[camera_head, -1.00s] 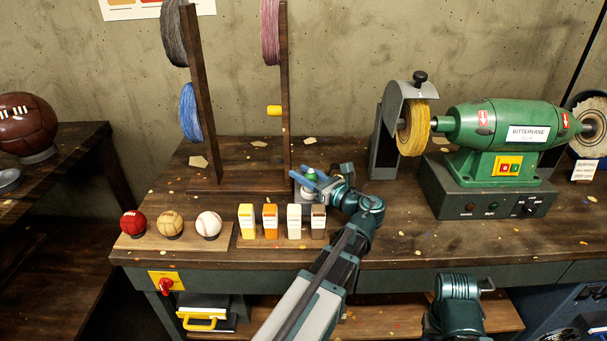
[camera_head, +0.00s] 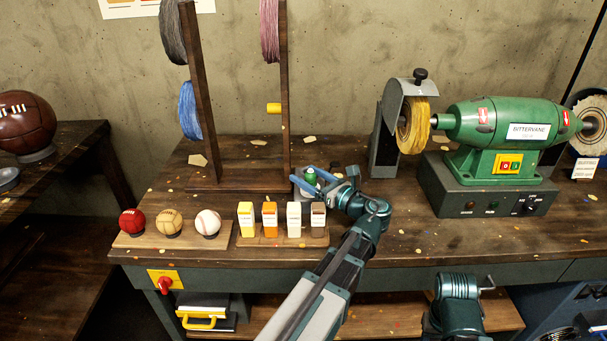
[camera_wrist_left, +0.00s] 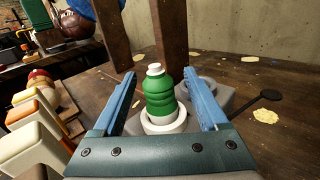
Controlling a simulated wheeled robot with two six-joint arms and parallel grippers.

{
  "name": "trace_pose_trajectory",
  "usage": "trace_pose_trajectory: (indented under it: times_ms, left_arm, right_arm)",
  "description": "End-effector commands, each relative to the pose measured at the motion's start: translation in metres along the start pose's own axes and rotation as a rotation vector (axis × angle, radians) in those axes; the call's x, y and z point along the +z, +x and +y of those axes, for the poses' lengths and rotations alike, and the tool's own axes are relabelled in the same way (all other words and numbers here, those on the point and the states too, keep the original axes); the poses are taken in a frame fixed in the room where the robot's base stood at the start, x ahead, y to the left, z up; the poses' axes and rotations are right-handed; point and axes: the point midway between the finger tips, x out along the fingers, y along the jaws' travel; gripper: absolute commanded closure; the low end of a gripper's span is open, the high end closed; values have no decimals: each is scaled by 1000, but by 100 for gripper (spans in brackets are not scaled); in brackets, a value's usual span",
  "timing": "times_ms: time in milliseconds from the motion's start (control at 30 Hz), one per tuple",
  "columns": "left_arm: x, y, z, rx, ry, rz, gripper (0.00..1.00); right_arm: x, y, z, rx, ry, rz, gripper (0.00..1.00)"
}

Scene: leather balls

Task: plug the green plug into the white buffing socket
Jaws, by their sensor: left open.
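The green plug (camera_wrist_left: 160,98), with a pale tip on top, stands upright in the white socket ring (camera_wrist_left: 163,122) on a grey block in the left wrist view. In the head view the plug (camera_head: 310,177) shows small at the middle of the bench. My left gripper (camera_wrist_left: 162,85) has its blue fingers apart, one on each side of the plug, with gaps visible. In the head view the left gripper (camera_head: 308,180) partly hides the socket. How deep the plug sits cannot be told.
Several small labelled blocks (camera_head: 270,219) stand just in front on a wooden strip. Three balls (camera_head: 169,222) sit to their left. A wooden spool rack (camera_head: 202,110) rises behind. The green buffing machine (camera_head: 505,125) stands right. Bare bench (camera_head: 385,225) lies between.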

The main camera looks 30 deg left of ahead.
Motion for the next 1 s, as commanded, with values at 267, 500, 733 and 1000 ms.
trace_pose_trajectory:
  times_ms: [267,500,733,1000]
  left_arm:
    - [0,-62,0,-6,0,0,24]
    - [0,-103,0,-3,0,0,24]
    - [0,-119,0,-1,0,0,24]
    - [0,-121,0,1,0,0,24]
  right_arm:
    - [0,0,0,0,0,0,50]
    - [0,0,0,0,0,0,50]
    - [0,0,0,0,0,0,50]
    - [0,0,0,0,0,0,50]
